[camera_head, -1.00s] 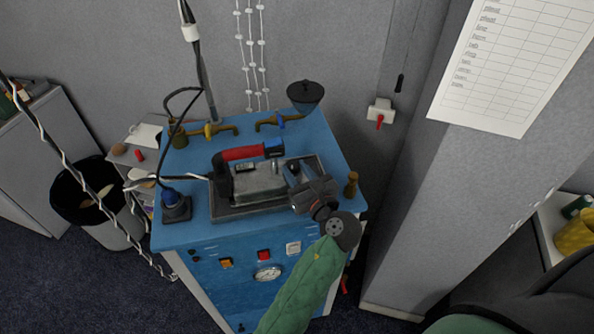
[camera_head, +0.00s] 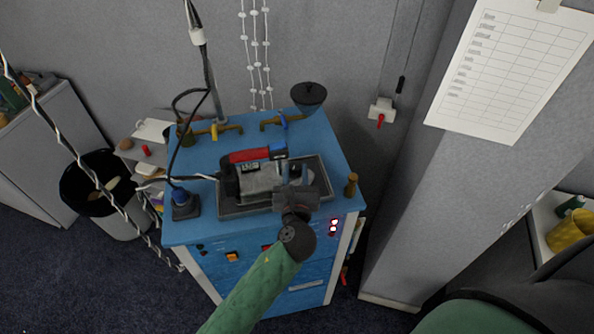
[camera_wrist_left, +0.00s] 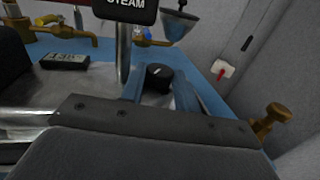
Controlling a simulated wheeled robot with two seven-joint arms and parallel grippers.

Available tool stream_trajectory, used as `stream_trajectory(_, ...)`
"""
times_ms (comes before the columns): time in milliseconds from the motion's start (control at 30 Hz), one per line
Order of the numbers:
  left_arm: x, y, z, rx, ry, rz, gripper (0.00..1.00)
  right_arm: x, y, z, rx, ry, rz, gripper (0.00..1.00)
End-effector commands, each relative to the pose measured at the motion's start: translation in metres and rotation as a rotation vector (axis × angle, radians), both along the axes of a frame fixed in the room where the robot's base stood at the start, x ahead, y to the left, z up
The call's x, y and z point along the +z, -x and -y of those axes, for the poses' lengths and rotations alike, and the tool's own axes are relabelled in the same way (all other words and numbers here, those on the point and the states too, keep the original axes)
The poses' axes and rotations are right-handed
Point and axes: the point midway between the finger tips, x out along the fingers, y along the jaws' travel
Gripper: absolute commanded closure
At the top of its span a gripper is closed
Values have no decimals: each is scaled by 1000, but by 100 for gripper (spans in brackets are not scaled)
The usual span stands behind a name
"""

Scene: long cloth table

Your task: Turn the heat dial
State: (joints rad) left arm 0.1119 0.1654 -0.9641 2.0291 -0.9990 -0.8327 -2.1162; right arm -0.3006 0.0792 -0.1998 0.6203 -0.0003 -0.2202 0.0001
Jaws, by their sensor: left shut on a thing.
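The heat dial (camera_wrist_left: 160,74) is a small black knob with a white mark, seen in the left wrist view. It sits between the blue fingers of my left gripper (camera_wrist_left: 165,88), which is shut on it. In the head view, my left gripper (camera_head: 294,172) reaches to the right end of the iron, and the dial cannot be made out there. The iron (camera_head: 260,179) has a grey body and a red handle (camera_head: 249,155); it lies in a dark tray (camera_head: 232,211) on the blue cabinet. A black "STEAM" label (camera_wrist_left: 126,6) shows above the dial. My right gripper is out of view.
The blue cabinet (camera_head: 205,236) carries brass taps (camera_head: 214,132), a dark funnel (camera_head: 308,95), a brass post (camera_head: 351,184) and a plug socket (camera_head: 185,205). A cord runs left from the iron. A bin (camera_head: 120,220) stands at left; a grey wall column (camera_head: 425,180) rises at right.

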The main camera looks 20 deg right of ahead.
Motion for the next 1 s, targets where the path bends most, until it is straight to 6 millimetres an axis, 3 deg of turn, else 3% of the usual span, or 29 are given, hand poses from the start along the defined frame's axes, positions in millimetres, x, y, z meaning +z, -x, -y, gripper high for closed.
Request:
stream_trajectory(633, 2, -1, -2, -59, 1, 3, 92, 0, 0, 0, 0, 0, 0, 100)
stream_trajectory(667, 2, -1, -2, -59, 1, 3, 65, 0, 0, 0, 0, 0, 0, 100)
stream_trajectory(700, 2, -1, -2, -59, 1, 2, 60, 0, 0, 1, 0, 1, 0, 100)
stream_trajectory(1000, 0, 0, -2, -59, 0, 1, 60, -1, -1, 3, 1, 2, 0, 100)
